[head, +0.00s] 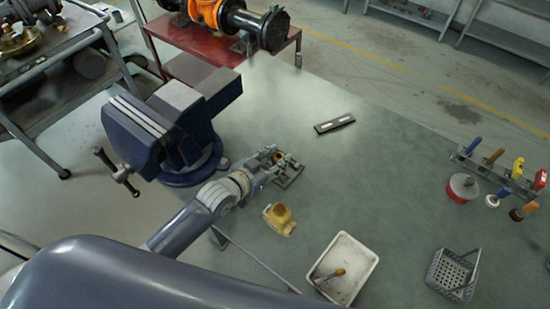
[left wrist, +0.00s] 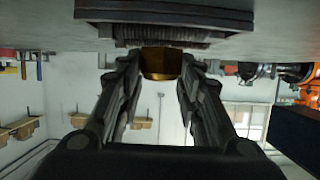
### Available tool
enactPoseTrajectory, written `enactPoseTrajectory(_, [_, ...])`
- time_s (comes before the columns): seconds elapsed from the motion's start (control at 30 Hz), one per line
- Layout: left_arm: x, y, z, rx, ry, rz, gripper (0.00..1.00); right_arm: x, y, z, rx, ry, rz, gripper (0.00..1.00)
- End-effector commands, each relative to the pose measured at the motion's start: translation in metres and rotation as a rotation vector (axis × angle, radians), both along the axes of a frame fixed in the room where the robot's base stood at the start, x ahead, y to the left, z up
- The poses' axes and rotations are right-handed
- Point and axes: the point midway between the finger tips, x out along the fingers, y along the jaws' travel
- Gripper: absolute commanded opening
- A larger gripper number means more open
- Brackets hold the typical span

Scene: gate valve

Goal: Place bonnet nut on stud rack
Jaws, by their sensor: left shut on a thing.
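The brass-coloured bonnet nut (left wrist: 161,62) is held between the fingertips of my left gripper (left wrist: 158,70), which is shut on it. In the head view the left gripper (head: 275,160) is low over the bench, and a little of the nut shows between its fingers. A dark flat fixture (head: 291,178), which looks like the stud rack, lies under and beside the fingertips. In the left wrist view, upside down, a dark stepped block (left wrist: 165,14) is close to the nut. I cannot tell whether they touch. Any studs are hidden. My right gripper is not in view.
A blue vise (head: 165,125) stands close left of my left arm. A yellow brass part (head: 279,218), a white tray (head: 342,268) with a brush, and a grey basket (head: 453,272) are nearer. A dark plate (head: 334,123) lies beyond. A tool rack (head: 500,178) stands right. The bench centre is clear.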

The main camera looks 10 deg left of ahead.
Motion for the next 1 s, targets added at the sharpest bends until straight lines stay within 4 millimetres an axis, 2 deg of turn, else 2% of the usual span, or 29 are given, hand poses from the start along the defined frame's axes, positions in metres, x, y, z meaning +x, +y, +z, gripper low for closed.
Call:
enactPoseTrajectory(0.3, [0.000,0.000,-0.007,0.000,0.000,0.000,0.09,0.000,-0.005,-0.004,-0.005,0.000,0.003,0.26])
enactPoseTrajectory(0.33, [0.000,0.000,-0.006,0.000,0.000,0.001,0.38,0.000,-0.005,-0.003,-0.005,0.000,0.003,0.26])
enactPoseTrajectory(0.4, [0.000,0.000,-0.006,0.000,0.000,0.000,0.54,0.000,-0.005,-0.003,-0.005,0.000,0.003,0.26])
enactPoseTrajectory(0.73, [0.000,0.000,-0.005,0.000,0.000,0.000,0.54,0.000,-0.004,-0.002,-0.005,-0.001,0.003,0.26])
enactPoseTrajectory(0.87, [-0.001,0.001,0.003,0.000,0.000,0.000,0.54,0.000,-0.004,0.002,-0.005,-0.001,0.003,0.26])
enactPoseTrajectory(1.0, [-0.019,0.009,0.007,0.002,0.001,0.000,0.54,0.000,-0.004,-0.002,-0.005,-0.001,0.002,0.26])
